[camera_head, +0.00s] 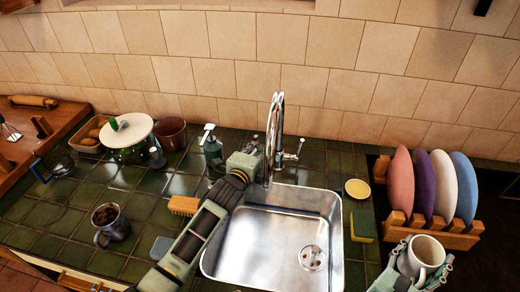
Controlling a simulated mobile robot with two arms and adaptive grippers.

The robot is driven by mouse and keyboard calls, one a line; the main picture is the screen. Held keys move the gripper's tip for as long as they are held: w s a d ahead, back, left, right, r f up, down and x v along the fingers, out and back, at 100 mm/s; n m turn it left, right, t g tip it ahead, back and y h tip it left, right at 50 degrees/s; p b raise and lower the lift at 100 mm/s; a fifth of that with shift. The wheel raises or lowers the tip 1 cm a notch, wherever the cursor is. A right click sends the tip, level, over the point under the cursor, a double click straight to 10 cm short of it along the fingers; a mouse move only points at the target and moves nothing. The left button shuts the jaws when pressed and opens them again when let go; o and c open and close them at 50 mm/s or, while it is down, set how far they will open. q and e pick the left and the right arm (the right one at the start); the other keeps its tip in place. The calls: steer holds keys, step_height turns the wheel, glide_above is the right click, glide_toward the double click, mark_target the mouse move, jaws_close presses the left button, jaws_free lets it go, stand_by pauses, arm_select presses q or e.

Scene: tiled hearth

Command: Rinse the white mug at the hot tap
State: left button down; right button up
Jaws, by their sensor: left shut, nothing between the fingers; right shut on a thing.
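The white mug (424,254) is at the lower right, held by my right gripper (415,265), which is shut on it. The mug is right of the sink (270,250), not under the spout. A chrome tap (274,130) with a tall curved spout stands behind the sink. A lever (291,155) shows on its right; its left side is hidden behind my gripper. My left gripper (251,150) is shut and empty, close to the left of the tap's base. I cannot tell whether it touches the tap. No water stream is visible.
A dish rack (455,240) with several coloured plates stands at the right. A sponge (362,224) and small yellow dish (357,189) lie right of the sink. The sink basin is empty.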

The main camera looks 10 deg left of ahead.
steer(key=shift+r, duration=0.1)
steer(key=shift+r, duration=0.25)
step_height(320, 180, up, 2)
steer(key=p, duration=0.2)
steer(key=shift+r+p, duration=0.1)
steer(key=shift+p, duration=0.25)
arm_select(q)
steer(key=shift+w+r+g+p, duration=0.3)
steer(key=shift+w+r+g, duration=0.1)
steer(key=shift+w+g, duration=0.25)
arm_select(e)
steer(key=shift+s+r, duration=0.15)
steer(key=shift+r, duration=0.2)
arm_select(q)
steer(key=shift+s+f, duration=0.1)
arm_select(e)
steer(key=shift+r, duration=0.1)
